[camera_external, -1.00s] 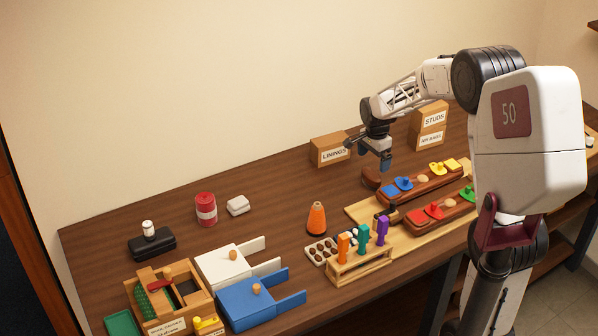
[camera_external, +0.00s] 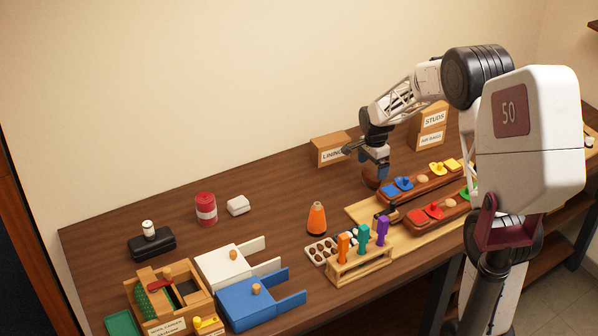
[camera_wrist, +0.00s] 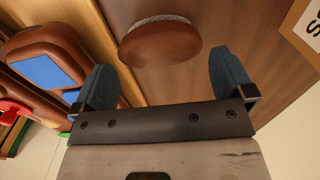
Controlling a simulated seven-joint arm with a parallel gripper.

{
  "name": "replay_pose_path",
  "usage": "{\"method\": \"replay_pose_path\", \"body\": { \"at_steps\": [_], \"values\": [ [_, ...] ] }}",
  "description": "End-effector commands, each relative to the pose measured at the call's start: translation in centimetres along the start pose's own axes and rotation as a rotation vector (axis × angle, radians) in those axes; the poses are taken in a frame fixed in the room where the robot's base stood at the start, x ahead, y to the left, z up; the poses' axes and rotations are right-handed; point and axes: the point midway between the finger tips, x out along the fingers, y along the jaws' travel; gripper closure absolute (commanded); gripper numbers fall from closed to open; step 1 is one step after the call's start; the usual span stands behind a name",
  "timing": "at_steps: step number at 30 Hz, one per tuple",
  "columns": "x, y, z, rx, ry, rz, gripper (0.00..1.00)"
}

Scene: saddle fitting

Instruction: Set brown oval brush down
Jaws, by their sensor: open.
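The brown oval brush (camera_wrist: 160,43) has a smooth rounded back and a pale bristle-like edge on its far side. It rests on the wooden table in the wrist view, just beyond my fingertips and roughly centred between them. In the external view the brush (camera_external: 370,178) is partly hidden behind my gripper (camera_external: 380,171), left of the brown saddle forms. My gripper (camera_wrist: 165,78) is open, its two blue fingers apart with nothing between them. The fingers look clear of the brush, though the exact gap is hard to tell.
A brown form with blue pads (camera_wrist: 45,70) lies close to the left in the wrist view. The LININGS box (camera_external: 329,150) and the STUDS box (camera_external: 433,116) stand behind. Table left of the brush is clear.

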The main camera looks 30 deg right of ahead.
Motion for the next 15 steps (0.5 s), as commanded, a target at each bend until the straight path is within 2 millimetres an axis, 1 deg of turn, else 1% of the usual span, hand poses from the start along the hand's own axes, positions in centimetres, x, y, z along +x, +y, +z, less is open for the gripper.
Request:
{"method": "replay_pose_path", "body": {
  "at_steps": [11, 15],
  "values": [
    [0.25, 0.01, 0.01, 0.000, 0.000, 0.000, 0.00],
    [0.91, 0.06, 0.04, 0.000, 0.000, 0.001, 0.00]
  ]
}}
